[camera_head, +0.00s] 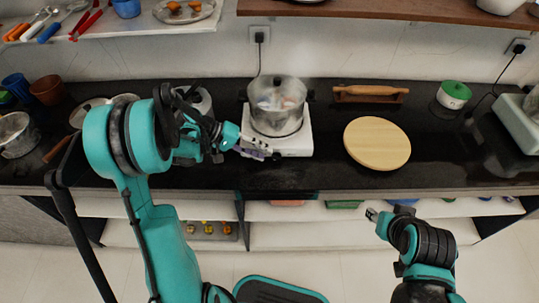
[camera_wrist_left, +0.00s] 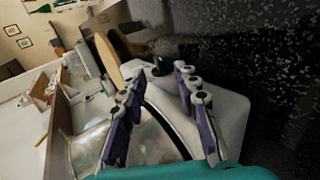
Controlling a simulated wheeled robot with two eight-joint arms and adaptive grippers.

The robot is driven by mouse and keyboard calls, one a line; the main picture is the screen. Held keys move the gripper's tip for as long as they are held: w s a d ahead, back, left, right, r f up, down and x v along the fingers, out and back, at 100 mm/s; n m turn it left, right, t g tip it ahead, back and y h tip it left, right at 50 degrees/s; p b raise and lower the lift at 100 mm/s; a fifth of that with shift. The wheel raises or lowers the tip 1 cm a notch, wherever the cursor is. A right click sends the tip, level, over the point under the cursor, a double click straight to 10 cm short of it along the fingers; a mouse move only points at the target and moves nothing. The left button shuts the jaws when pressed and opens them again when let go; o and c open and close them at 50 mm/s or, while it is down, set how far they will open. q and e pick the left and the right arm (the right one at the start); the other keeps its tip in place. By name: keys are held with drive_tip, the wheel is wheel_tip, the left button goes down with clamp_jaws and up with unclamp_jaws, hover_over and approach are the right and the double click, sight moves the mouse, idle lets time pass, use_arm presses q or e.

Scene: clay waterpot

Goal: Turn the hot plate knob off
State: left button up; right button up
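The white hot plate (camera_head: 295,146) stands on the dark counter with a clear glass pot (camera_head: 277,108) on top. My left gripper (camera_head: 272,155) is at the plate's front side, low beside the pot. In the left wrist view the left gripper (camera_wrist_left: 162,72) is open, its two purple-padded fingers apart. A small dark knob (camera_wrist_left: 161,66) shows between the fingertips at the edge of the white hot plate (camera_wrist_left: 232,118); contact cannot be told. In the head view the gripper mostly hides the knob. My right gripper (camera_head: 372,214) is in front of the counter, away from the hot plate; its opening is unclear.
A round wooden board (camera_head: 377,144) lies right of the hot plate, with a rolling pin (camera_head: 371,94) behind it. A green-lidded jar (camera_head: 453,95) stands farther right. A kettle (camera_head: 196,101) is behind my left arm. The counter is clear in front of the board.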

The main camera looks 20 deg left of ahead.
use_arm(q)
drive_tip(key=v, duration=0.7)
drive_tip(key=shift+a, duration=0.3)
drive_tip(key=shift+r, duration=0.15)
drive_tip(key=shift+c, duration=0.4)
